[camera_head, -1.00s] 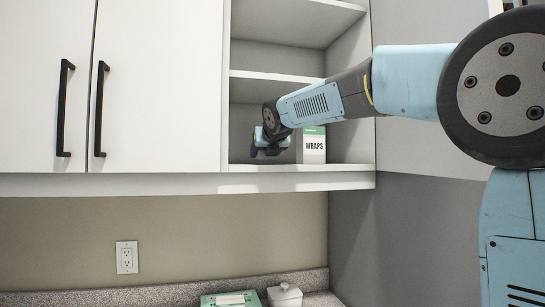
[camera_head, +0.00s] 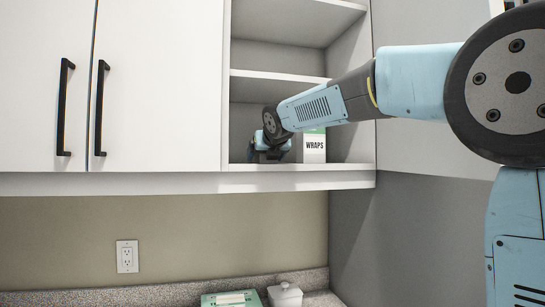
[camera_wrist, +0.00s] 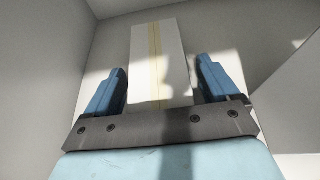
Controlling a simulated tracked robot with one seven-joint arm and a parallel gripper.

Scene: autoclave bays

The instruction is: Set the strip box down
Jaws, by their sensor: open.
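A pale box with a thin yellow stripe, which I take for the strip box (camera_wrist: 160,45), stands in the wrist view between the two blue fingers of my gripper (camera_wrist: 162,68). The fingers are open, with a narrow gap showing on each side of the box. In the head view my gripper (camera_head: 267,154) is inside the open cabinet, low over its bottom shelf (camera_head: 345,167). There the strip box is hidden behind my wrist. Whether its base is fully on the shelf cannot be seen.
A white and green box marked WRAPS (camera_head: 314,147) stands on the same shelf, just right of my gripper. A middle shelf (camera_head: 275,75) is above, and a closed cabinet door (camera_head: 160,90) is at left. A green box (camera_head: 229,299) and a lidded white jar (camera_head: 285,295) are on the counter below.

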